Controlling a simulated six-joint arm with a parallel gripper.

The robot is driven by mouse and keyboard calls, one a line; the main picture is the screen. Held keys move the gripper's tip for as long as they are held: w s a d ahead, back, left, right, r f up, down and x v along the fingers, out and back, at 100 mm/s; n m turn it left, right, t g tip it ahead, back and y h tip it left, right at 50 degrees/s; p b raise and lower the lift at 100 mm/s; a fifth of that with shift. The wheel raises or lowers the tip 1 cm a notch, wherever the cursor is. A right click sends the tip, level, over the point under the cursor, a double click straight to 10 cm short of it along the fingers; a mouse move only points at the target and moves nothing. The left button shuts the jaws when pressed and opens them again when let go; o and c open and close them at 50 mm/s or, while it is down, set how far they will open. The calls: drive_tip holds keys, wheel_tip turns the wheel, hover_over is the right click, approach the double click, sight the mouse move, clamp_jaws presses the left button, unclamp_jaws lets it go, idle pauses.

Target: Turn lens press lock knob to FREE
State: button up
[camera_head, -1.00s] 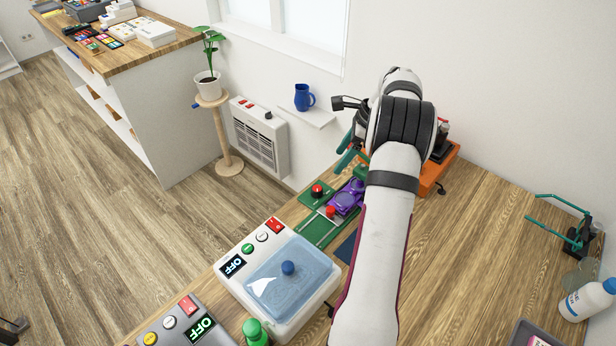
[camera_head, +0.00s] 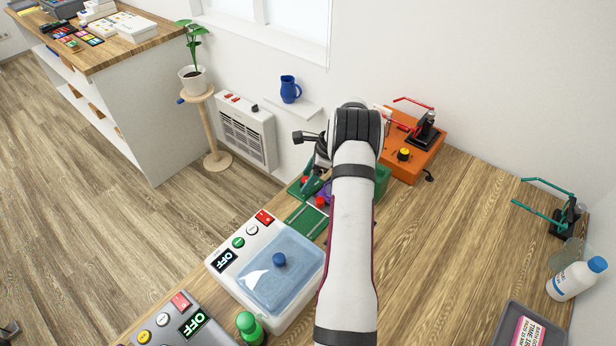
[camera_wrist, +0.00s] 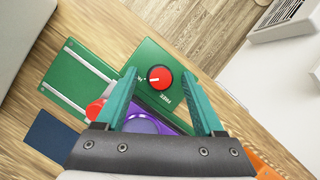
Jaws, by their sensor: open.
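The lock knob (camera_wrist: 159,78) is round and red with a dark rim, on a green plate of the lens press (camera_wrist: 80,77). Its white mark points left, toward a label partly hidden by my left finger. The FREE label is below the knob in the wrist view. My gripper (camera_wrist: 160,78) is open, its teal fingers on either side of the knob, apart from it in the picture; I cannot tell the height gap. Purple glasses (camera_wrist: 146,123) lie below, partly hidden by my gripper. In the head view the knob (camera_head: 306,180) is small beside my fingers.
Another red knob (camera_head: 320,201) is close by the glasses. A white bath with a blue lid (camera_head: 280,290) stands in front. An orange unit (camera_head: 420,160) with a red-handled clamp is right of my arm.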

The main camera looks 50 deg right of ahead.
clamp_jaws()
drive_tip(key=shift+d+n+g+y, duration=0.1)
drive_tip(key=shift+n+g+y, duration=0.3)
drive_tip(key=shift+n, duration=1.1)
unclamp_jaws()
drive_tip(key=v, duration=1.6)
drive_tip(key=shift+w, duration=0.1)
